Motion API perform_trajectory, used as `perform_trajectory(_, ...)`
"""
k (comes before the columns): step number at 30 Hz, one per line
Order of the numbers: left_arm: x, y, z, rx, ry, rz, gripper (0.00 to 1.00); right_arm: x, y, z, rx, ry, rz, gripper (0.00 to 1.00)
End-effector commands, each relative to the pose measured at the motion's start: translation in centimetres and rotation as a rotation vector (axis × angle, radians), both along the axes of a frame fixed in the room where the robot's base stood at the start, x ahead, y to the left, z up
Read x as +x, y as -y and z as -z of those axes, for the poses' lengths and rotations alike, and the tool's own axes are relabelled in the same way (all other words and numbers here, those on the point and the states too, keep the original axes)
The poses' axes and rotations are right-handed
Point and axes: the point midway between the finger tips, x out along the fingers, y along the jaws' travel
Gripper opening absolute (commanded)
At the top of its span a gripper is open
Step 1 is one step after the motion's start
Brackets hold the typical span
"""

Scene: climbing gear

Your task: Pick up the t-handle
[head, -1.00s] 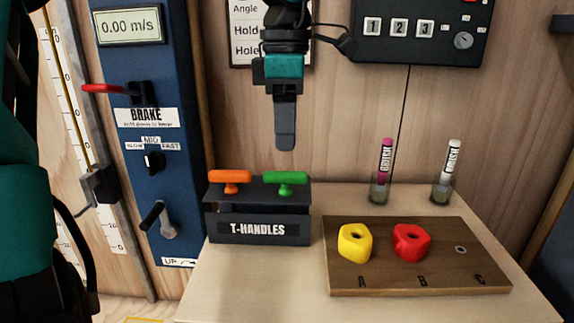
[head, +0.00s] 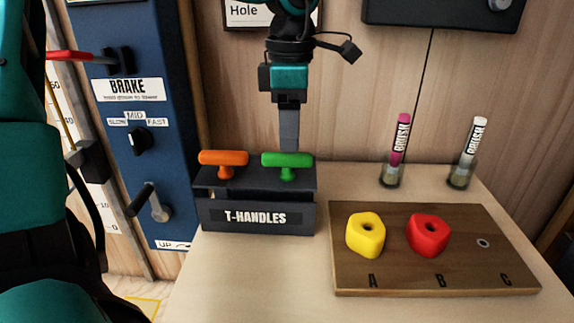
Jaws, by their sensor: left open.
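Two T-handles stand upright in a dark holder (head: 208,213) labelled "T-HANDLES" on the table's left side. One is an orange T-handle (head: 223,158), the other a green T-handle (head: 288,160) to its right. My left gripper (head: 289,138) points down, just behind or above the green T-handle. It is open and holds nothing. Its fingers line up in this view, so only one shows clearly, and its tip is partly hidden behind the green handle. Whether it touches the handle I cannot tell. My right gripper is not in view.
A wooden board (head: 400,275) marked A, B, C holds a yellow hold (head: 365,236) and a red hold (head: 428,236). Two brushes (head: 401,138) (head: 474,140) stand in cups behind it. A blue panel (head: 140,60) with brake lever and knobs stands left. The front tabletop is clear.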

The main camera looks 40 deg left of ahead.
Motion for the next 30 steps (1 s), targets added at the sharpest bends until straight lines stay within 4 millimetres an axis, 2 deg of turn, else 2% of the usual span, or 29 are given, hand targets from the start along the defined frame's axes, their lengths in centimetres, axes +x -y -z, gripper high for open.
perform_trajectory(5, -0.2, -0.1, 1.6, -0.002, -0.004, 0.000, 0.55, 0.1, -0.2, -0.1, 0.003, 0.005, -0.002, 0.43)
perform_trajectory(12, -0.3, -0.4, 5.0, -0.001, -0.001, 0.000, 0.55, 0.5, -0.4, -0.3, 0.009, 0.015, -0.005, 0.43)
perform_trajectory(21, -0.3, -0.4, 5.5, -0.001, 0.000, -0.001, 0.55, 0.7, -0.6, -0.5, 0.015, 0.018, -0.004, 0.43)
perform_trajectory(23, -0.3, -0.4, 5.5, -0.001, 0.000, -0.001, 0.52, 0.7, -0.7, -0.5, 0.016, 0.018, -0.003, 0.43)
perform_trajectory(30, -0.3, -0.4, 5.5, -0.001, 0.001, 0.000, 0.28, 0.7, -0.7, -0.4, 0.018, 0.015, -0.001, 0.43)
